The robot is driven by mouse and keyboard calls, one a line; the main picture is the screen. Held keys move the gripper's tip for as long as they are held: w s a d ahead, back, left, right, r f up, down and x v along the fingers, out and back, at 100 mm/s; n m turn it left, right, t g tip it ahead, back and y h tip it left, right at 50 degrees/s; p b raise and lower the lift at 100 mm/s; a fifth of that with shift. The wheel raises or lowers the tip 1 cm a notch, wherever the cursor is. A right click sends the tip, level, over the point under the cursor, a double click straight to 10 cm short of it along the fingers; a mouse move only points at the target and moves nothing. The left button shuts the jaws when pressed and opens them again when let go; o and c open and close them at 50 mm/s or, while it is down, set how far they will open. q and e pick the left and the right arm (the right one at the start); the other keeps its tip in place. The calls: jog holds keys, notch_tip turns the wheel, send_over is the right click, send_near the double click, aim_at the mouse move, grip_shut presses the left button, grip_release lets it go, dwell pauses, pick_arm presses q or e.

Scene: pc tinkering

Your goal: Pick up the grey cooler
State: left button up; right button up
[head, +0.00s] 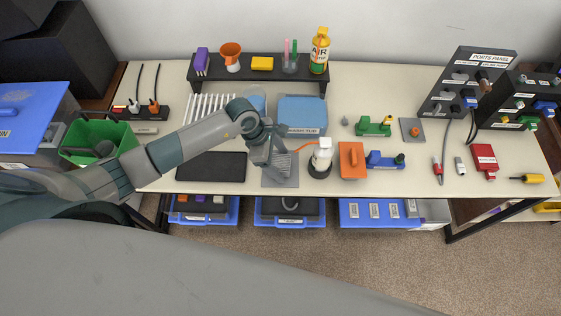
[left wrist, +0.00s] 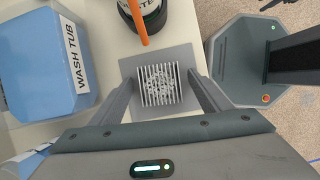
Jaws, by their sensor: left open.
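The grey cooler (left wrist: 160,85) is a square finned block. In the left wrist view it lies on a grey square mat (left wrist: 184,53), between the two fingers of my left gripper (left wrist: 162,80). The fingers are open, one at each side of it, and I see no clear contact. In the head view my left gripper (head: 268,154) points down over the grey mat (head: 285,182), and the cooler is largely hidden by the gripper there. My right gripper does not show in either view.
A white bottle with an orange spout (head: 322,152) stands just right of the mat. The blue wash tub (head: 302,112) is behind it, and a black mat (head: 212,167) lies to the left. An orange block (head: 352,160) is farther right. The table's front edge is close.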

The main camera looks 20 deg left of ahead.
pick_arm(q)
jog(key=shift+f, duration=0.2)
dwell(0.3)
jog(key=c, duration=1.2)
jog(key=shift+c, duration=0.2)
jog(key=shift+r, duration=0.1)
